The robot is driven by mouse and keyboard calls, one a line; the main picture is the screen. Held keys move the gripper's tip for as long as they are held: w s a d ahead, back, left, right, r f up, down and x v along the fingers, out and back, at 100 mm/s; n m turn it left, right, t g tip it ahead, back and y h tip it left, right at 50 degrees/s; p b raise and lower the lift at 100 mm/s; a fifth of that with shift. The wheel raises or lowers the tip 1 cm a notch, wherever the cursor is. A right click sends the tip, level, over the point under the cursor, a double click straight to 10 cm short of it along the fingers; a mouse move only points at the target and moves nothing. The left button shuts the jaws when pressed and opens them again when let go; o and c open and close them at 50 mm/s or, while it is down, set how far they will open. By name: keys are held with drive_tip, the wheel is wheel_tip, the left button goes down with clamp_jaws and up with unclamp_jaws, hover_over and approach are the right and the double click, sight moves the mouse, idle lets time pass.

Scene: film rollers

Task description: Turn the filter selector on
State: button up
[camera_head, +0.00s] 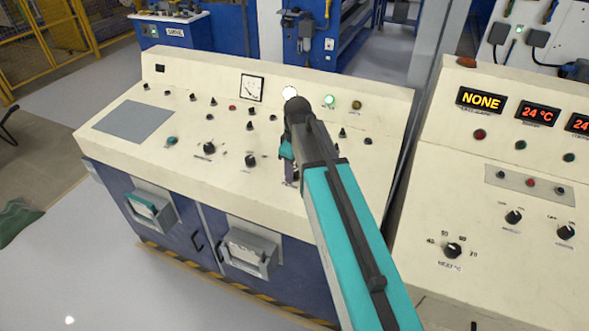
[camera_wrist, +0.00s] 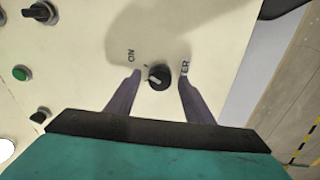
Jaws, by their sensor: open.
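The filter selector (camera_wrist: 157,77) is a small round black knob with a pale pointer mark, on the cream panel in the wrist view. "ON" is printed to its left and a partly hidden label ending in "ER" to its right. The pointer is tilted, and I cannot tell its exact setting. My gripper (camera_wrist: 159,82) is open, with one dark finger on each side of the knob and a visible gap on both sides.
The cream console (camera_head: 190,185) carries several other knobs and buttons, including a larger black knob (camera_head: 250,160) left of my gripper. The wrist view shows a green button (camera_wrist: 21,73) at the left. A second console (camera_head: 480,215) with displays stands at the right.

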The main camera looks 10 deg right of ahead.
wheel_tip(320, 180, up, 14)
drive_tip(key=s+b, duration=0.2)
drive_tip(key=b, duration=0.1)
drive_tip(key=shift+f, duration=0.2)
idle(0.6)
drive_tip(key=shift+r, duration=0.1)
